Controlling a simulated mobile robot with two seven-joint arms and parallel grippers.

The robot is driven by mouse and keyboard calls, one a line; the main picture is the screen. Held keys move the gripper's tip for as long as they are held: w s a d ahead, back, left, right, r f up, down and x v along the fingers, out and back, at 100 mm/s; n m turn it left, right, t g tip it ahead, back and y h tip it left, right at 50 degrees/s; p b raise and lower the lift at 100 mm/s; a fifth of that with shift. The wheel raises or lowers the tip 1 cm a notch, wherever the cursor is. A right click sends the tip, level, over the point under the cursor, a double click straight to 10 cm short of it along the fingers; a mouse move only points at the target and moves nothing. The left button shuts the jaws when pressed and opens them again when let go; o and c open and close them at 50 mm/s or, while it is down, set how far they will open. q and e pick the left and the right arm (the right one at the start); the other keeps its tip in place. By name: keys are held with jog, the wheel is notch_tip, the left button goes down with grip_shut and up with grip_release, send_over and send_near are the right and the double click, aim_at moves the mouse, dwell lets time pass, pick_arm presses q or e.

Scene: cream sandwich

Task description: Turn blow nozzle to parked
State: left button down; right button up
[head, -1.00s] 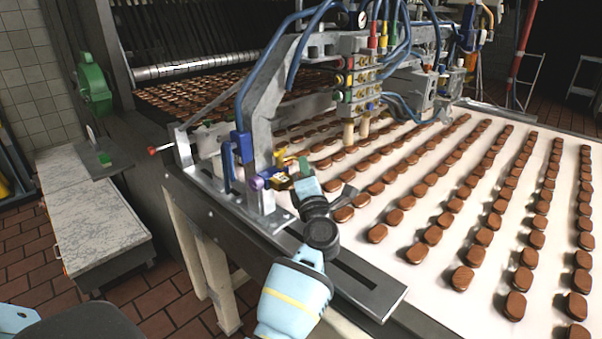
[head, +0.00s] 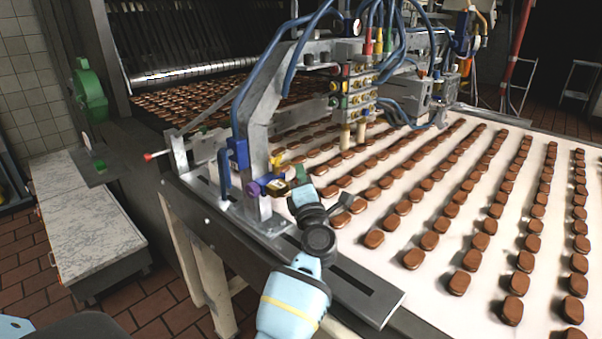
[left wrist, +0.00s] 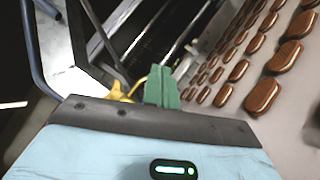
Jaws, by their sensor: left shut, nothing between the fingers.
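My left gripper (head: 300,172) is at the near edge of the conveyor, beside the grey upright frame. Its green fingers also show in the left wrist view (left wrist: 161,88), pressed together with nothing between them. A small fitting with a purple knob (head: 253,189) and yellow and dark parts sits on the frame just left of the fingers. A yellow part (left wrist: 119,92) shows left of the fingertips in the wrist view; contact cannot be told. A dark fan-shaped piece (head: 342,202) is over the belt right of my gripper. I cannot tell which part is the blow nozzle. My right gripper is not in view.
The white belt (head: 400,285) carries rows of brown biscuits. A blue bracket (head: 238,153) and blue hoses (head: 262,75) are on the frame, close to my gripper. A marble-topped bench (head: 80,210) stands left, with tiled floor between.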

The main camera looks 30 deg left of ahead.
pick_arm(q)
jog(key=v, duration=0.7)
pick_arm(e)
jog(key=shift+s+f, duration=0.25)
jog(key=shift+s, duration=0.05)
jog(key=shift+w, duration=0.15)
